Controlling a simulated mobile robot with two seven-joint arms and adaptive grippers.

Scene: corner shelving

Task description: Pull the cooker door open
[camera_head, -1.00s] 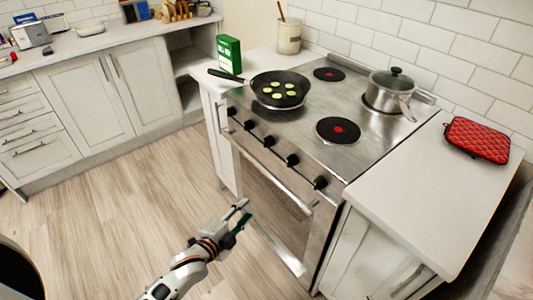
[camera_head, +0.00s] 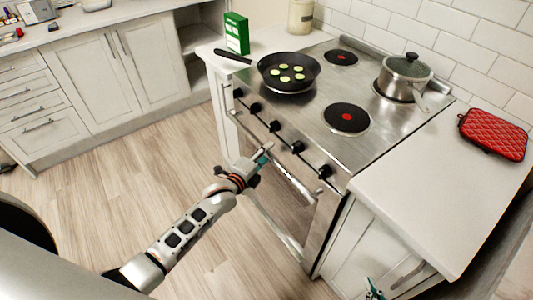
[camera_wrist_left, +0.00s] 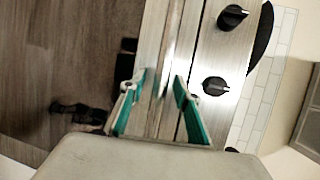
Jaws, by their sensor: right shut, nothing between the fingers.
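The cooker (camera_head: 325,215) is a stainless-steel unit; its door (camera_head: 283,207) is on the front below the knobs and looks shut. A long bar handle (camera_head: 295,182) runs across the door's top. My left gripper (camera_head: 265,154) is at the handle's far end. In the left wrist view my left gripper (camera_wrist_left: 158,95) is open, its teal fingers on either side of the bar handle (camera_wrist_left: 160,62); I cannot tell whether they touch it. My right gripper (camera_head: 374,290) shows only partly at the bottom edge, shut and empty, in front of the right cabinet.
A pan (camera_head: 288,70) with green slices and a lidded pot (camera_head: 405,75) stand on the hob. Black knobs (camera_head: 298,147) stick out above the handle. The wooden floor (camera_head: 130,200) before the cooker is clear.

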